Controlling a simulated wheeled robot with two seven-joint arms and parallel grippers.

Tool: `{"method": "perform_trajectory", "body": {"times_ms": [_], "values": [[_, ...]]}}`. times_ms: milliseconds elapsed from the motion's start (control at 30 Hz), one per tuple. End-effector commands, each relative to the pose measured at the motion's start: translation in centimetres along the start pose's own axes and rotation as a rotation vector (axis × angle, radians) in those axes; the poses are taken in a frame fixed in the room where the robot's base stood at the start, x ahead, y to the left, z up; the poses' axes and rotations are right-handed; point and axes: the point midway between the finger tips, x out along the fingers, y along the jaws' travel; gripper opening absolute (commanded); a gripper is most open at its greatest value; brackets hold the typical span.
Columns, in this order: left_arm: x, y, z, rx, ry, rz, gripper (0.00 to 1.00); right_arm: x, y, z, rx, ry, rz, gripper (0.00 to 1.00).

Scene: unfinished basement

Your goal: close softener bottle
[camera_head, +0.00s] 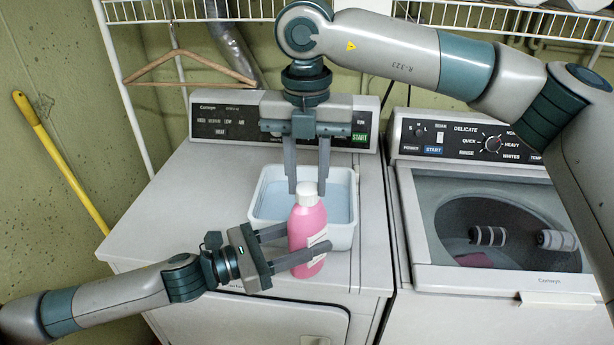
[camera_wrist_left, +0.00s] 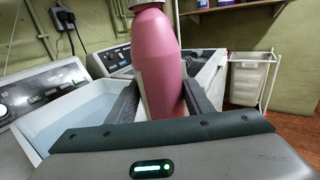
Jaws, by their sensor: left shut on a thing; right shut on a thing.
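The pink softener bottle (camera_head: 303,226) stands upright at the front of the left machine's top, with a white label on its side. My left gripper (camera_head: 308,242) is shut around its body from the left. The bottle (camera_wrist_left: 158,62) also shows between the left fingers in the left wrist view. A white cap (camera_head: 307,192) sits at the bottle's mouth, upright. My right gripper (camera_head: 307,186) points down from above and is shut on the cap, one finger on each side. I cannot tell whether the cap is fully seated on the neck.
A white tub (camera_head: 343,238) with a pale blue inside stands right behind the bottle. The open washer (camera_head: 505,225) with rolled items inside is at the right. A wooden hanger (camera_head: 188,67) hangs from the wire rack (camera_head: 240,12). The dryer top (camera_head: 170,215) is clear at left.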

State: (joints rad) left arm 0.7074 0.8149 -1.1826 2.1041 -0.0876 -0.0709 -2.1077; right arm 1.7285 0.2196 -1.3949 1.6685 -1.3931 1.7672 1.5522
Motion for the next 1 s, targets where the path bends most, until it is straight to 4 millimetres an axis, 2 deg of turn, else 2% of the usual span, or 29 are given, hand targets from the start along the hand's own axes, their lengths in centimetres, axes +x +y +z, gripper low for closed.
{"method": "perform_trajectory", "body": {"times_ms": [800,1000], "values": [[0.02,-0.26,0.01,0.002,-0.002,-0.005,0.00,-0.11,-0.07,0.13,1.238,-0.003,0.008,0.05],[0.02,-0.26,0.01,0.002,-0.001,-0.005,0.00,-0.07,-0.12,0.12,1.419,-0.002,0.007,0.05]]}}
